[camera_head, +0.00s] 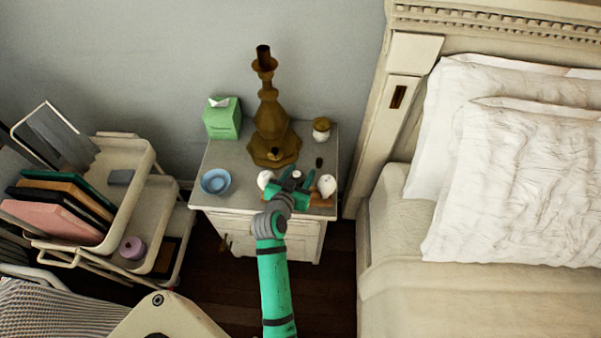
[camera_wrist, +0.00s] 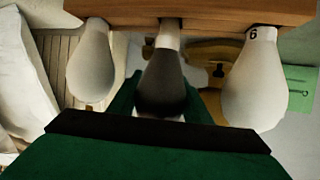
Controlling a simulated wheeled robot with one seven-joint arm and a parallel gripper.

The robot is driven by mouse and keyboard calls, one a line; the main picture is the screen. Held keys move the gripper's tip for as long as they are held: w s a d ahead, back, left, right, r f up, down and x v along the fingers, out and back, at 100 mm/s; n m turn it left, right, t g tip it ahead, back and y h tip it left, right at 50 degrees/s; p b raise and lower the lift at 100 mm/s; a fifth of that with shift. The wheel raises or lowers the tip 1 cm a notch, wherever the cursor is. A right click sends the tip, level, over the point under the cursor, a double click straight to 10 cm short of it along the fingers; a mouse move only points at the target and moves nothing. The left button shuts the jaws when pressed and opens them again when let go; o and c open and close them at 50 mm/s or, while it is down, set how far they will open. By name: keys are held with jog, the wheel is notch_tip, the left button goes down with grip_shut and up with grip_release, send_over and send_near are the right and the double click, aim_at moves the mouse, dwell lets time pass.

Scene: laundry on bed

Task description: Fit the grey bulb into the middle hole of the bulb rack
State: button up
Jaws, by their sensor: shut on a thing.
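The wooden bulb rack (camera_wrist: 215,12) crosses the top of the wrist view; a brown part of it (camera_head: 322,201) shows beside my gripper in the head view. White bulbs hang from it at the left (camera_wrist: 92,62) and right (camera_wrist: 255,80) in the wrist view, the right one marked "6" or "9". The grey bulb (camera_wrist: 163,82) is between them, its pale neck pointing at the rack's middle. Its neck end meets the rack's edge in the picture; I cannot tell how deep it sits. My gripper (camera_wrist: 163,105) is shut on the grey bulb's wide end, which is partly hidden.
On the nightstand (camera_head: 225,158) stand a tall brown lamp base (camera_head: 270,130) behind my gripper, a blue bowl (camera_head: 215,181), a green tissue box (camera_head: 222,120) and a gold-lidded jar (camera_head: 321,130). The bed (camera_head: 480,280) is to the right and a cart (camera_head: 125,215) to the left.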

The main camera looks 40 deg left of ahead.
jog(key=shift+f, duration=0.65)
dwell(0.6)
jog(key=o, duration=1.1)
jog(key=v, duration=1.1)
